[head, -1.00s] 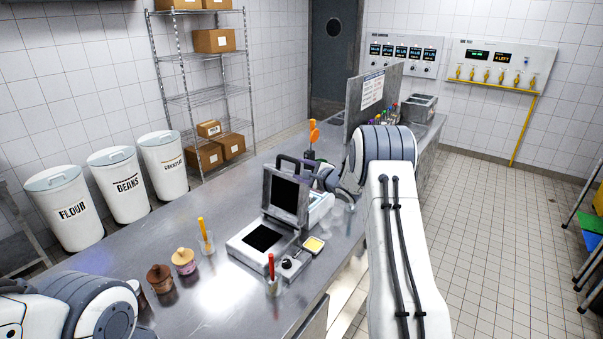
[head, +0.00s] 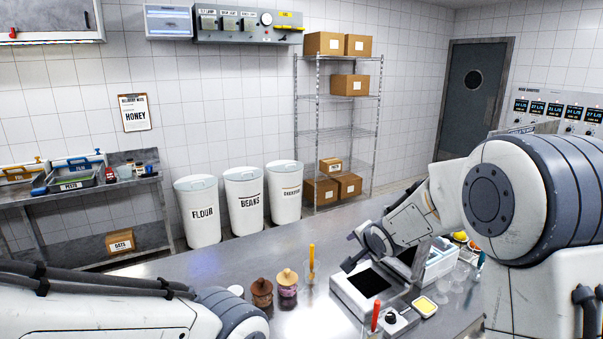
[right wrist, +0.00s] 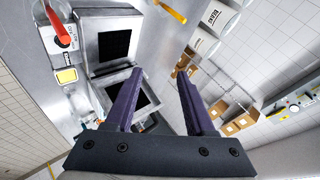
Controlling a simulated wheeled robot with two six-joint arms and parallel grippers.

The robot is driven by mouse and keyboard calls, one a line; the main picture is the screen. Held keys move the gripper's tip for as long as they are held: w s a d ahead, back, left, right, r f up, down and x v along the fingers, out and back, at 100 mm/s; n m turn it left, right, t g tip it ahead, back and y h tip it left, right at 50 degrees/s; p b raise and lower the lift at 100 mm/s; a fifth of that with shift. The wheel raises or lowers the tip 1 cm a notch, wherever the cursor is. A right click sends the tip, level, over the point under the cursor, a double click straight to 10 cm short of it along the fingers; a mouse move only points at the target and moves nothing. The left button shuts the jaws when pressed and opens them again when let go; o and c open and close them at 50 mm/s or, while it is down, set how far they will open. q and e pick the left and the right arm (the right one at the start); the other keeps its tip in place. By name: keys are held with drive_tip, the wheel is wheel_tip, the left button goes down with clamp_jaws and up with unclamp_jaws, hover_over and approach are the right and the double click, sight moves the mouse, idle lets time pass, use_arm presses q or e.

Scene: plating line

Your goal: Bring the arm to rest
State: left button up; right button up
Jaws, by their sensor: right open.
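My right arm comes in from the right in the head view and reaches over the steel counter (head: 300,322). Its gripper (head: 352,252) is above the open press (head: 362,292), seen small and partly from behind. In the right wrist view the two purple fingers of my right gripper (right wrist: 160,78) stand wide apart with nothing between them. The press (right wrist: 110,45) shows beyond and left of the fingers. My left arm lies along the bottom left of the head view; its gripper is out of the picture.
Flour, beans and another bin (head: 243,202) stand behind the counter, beside a wire shelf (head: 336,130).

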drive_tip(key=s+a+f+n+g+b, duration=0.15)
drive_tip(key=s+a+n, duration=0.3)
drive_tip(key=s, duration=0.45)
drive_tip(key=s+a+f+n+g+b, duration=0.1)
drive_tip(key=s+a+f+n+g, duration=0.3)
drive_tip(key=s, duration=0.5)
use_arm(q)
wheel_tip(320, 180, down, 6)
drive_tip(key=shift+r+b, duration=0.1)
drive_tip(key=shift+b, duration=1.15)
use_arm(e)
drive_tip(key=s+f+n+g, duration=0.1)
drive_tip(key=s+n, duration=0.4)
drive_tip(key=s, duration=0.6)
drive_tip(key=s+a+f+n+g, duration=0.1)
drive_tip(key=s+n, duration=0.4)
drive_tip(key=s, duration=0.6)
drive_tip(key=shift+s+a+f+g, duration=0.2)
drive_tip(key=shift+f+g, duration=0.3)
drive_tip(key=shift+g, duration=0.65)
